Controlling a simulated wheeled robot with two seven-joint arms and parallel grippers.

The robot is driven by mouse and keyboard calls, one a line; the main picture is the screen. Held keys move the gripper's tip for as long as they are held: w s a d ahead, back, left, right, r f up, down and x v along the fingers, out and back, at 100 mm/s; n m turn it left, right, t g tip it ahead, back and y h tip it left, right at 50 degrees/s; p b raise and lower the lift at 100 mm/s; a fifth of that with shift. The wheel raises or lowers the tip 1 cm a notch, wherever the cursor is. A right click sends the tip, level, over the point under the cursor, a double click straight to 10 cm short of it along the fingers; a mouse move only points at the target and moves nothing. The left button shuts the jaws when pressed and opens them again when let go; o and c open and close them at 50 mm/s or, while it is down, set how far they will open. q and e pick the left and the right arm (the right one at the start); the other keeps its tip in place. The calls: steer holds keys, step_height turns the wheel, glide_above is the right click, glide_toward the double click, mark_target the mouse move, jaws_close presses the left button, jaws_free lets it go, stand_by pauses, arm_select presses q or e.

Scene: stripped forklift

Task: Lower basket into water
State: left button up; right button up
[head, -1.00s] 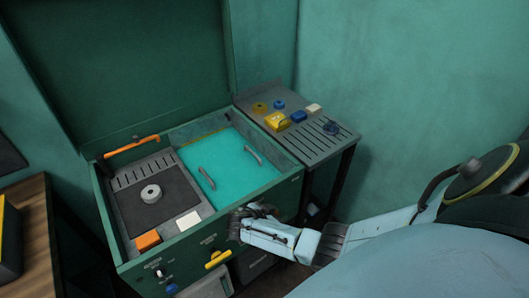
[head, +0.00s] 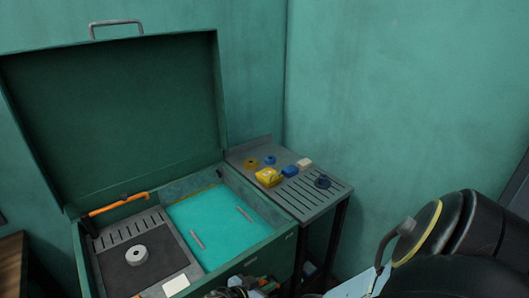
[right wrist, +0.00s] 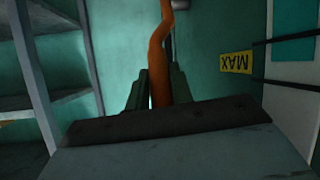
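The cyan water (head: 222,228) fills the right part of the green bench (head: 262,256). Two grey handles, one at the left (head: 198,240) and one at the right (head: 245,213), show over the water. No basket body can be made out. My right gripper (head: 245,289) is at the bottom edge of the head view, partly cut off, in front of the bench. In the right wrist view its fingers (right wrist: 160,75) are apart, with an orange bar (right wrist: 158,55) between them. I cannot tell whether they grip it. My left gripper is not in view.
The bench lid (head: 115,110) stands open. A grey side table (head: 310,200) holds a yellow block (head: 268,177) and other small parts. A metal ring (head: 136,255) lies on a dark pad at the left. A yellow MAX label (right wrist: 236,62) shows upside down in the wrist view.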

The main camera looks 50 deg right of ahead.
steer(key=o, duration=0.3)
steer(key=shift+o, duration=0.2)
steer(key=v, duration=1.3)
steer(key=shift+a, duration=0.2)
steer(key=shift+w, duration=0.15)
